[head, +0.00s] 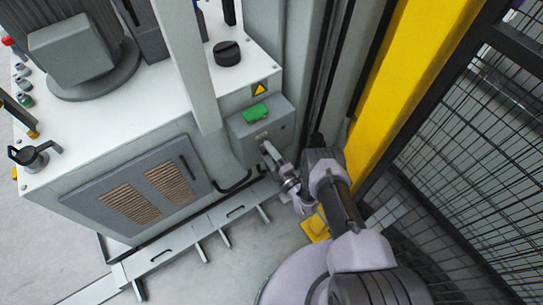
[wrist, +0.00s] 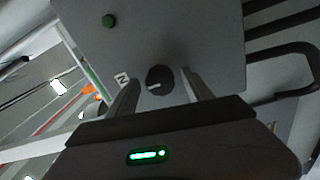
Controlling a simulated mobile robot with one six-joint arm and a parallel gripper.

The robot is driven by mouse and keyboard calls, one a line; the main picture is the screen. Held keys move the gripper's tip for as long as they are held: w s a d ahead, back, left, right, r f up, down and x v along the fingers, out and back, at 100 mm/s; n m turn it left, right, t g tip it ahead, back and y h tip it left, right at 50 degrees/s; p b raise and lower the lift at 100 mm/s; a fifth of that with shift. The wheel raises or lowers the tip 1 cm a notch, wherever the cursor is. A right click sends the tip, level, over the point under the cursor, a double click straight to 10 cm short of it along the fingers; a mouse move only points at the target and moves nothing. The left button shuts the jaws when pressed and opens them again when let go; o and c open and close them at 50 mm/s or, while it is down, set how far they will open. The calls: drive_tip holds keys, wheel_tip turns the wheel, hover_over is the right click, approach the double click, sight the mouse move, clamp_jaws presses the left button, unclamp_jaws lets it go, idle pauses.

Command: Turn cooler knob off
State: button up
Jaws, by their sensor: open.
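The cooler knob (wrist: 160,79) is a dark round knob with a pale pointer mark on a grey panel face in the wrist view. The pointer lies nearly level, toward the left of the knob. My gripper (wrist: 160,76) is open, with one finger on each side of the knob and visible space between fingers and knob. Whether the fingertips reach the panel is unclear. In the head view, my gripper (head: 268,152) is at the front of the small grey control box (head: 246,131), and the knob is hidden there.
A vented cabinet (head: 85,198) stands left of the box. A yellow post (head: 405,80) and mesh fence (head: 470,150) are close on the right. A black handle (head: 232,182) is below the box.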

drive_tip(key=p+v, duration=0.2)
drive_tip(key=v, duration=1.5)
drive_tip(key=shift+s, duration=0.1)
